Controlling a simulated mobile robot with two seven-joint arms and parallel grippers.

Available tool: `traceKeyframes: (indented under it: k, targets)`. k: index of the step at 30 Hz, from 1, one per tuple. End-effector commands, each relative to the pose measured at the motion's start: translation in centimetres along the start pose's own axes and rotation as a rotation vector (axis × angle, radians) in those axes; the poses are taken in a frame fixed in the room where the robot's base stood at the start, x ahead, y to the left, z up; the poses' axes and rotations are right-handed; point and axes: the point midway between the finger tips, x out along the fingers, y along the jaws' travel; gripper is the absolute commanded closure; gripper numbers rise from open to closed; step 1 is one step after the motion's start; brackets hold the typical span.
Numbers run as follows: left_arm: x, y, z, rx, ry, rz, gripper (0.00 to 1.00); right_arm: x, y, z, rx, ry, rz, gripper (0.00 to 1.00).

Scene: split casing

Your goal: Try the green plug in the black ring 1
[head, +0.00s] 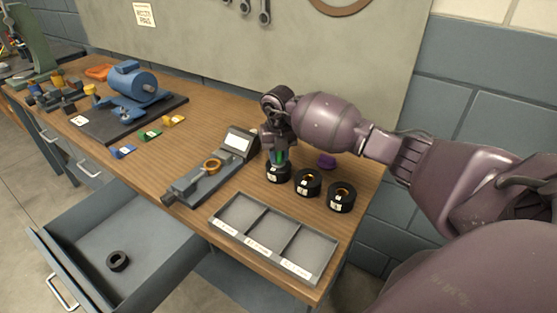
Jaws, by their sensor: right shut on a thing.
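My right gripper (277,150) is shut on the green plug (280,157), of which a small green patch shows between the fingers. It holds the plug upright over the leftmost black ring (278,174). The plug's lower end is at the ring's top; I cannot tell whether it is inside the bore or just above it. Two more black rings, a middle one (308,189) and a right one (341,204), stand in the same row, with orange-brown bores. Each ring has a small white label too small to read. My left gripper is not in view.
A grey three-compartment tray (222,203) lies in front of the rings, empty. A grey gauge with a display (238,143) and an orange ring stands left. An open drawer (90,250) holds a dark ring (118,261). A blue motor (135,85) sits farther left.

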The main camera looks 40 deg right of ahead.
Motion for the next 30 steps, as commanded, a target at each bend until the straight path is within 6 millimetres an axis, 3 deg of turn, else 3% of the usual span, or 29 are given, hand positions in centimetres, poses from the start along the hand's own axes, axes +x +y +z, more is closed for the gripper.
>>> traceKeyframes:
  k: [30]
  targets:
    - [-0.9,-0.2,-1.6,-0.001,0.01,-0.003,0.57,-2.7,0.0,0.1,0.001,-0.002,0.001,1.0]
